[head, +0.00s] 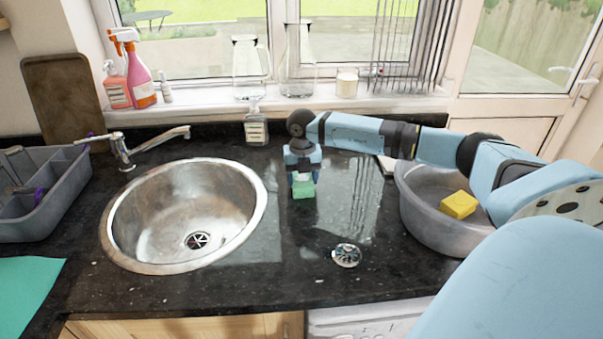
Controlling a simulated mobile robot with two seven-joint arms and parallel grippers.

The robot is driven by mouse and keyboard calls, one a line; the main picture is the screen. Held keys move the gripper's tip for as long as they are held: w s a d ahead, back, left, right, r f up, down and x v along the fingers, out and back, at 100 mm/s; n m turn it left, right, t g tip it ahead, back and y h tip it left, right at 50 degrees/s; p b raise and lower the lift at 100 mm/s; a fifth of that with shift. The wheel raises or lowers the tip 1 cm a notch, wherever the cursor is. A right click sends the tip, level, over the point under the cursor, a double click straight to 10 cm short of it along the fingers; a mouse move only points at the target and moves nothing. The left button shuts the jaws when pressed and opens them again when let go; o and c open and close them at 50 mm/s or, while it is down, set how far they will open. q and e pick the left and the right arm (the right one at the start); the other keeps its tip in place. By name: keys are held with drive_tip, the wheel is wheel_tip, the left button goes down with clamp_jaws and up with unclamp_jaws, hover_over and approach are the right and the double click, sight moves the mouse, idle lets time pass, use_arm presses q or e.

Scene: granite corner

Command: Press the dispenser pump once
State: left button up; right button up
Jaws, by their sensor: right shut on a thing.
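The soap dispenser (256,131) is a clear bottle with a label and a pump on top. It stands upright at the back of the dark counter, behind the sink and below the window sill. My right gripper (303,181) points down over the counter, to the right of the sink and in front and to the right of the dispenser, apart from it. It is shut on a small green block (303,190), perhaps a sponge. Whether the block touches the counter is hard to tell. My left gripper is not in view.
A round steel sink (118,215) with a tap (123,150) lies left of centre. A grey basin (425,215) with a yellow sponge (458,205) sits at right. A grey caddy (70,185) is at left. A round drain strainer (347,255) lies on the front counter.

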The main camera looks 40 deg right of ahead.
sight(302, 178)
drive_tip(key=o, duration=1)
wheel_tip(302, 178, up, 14)
drive_tip(key=shift+f, duration=0.1)
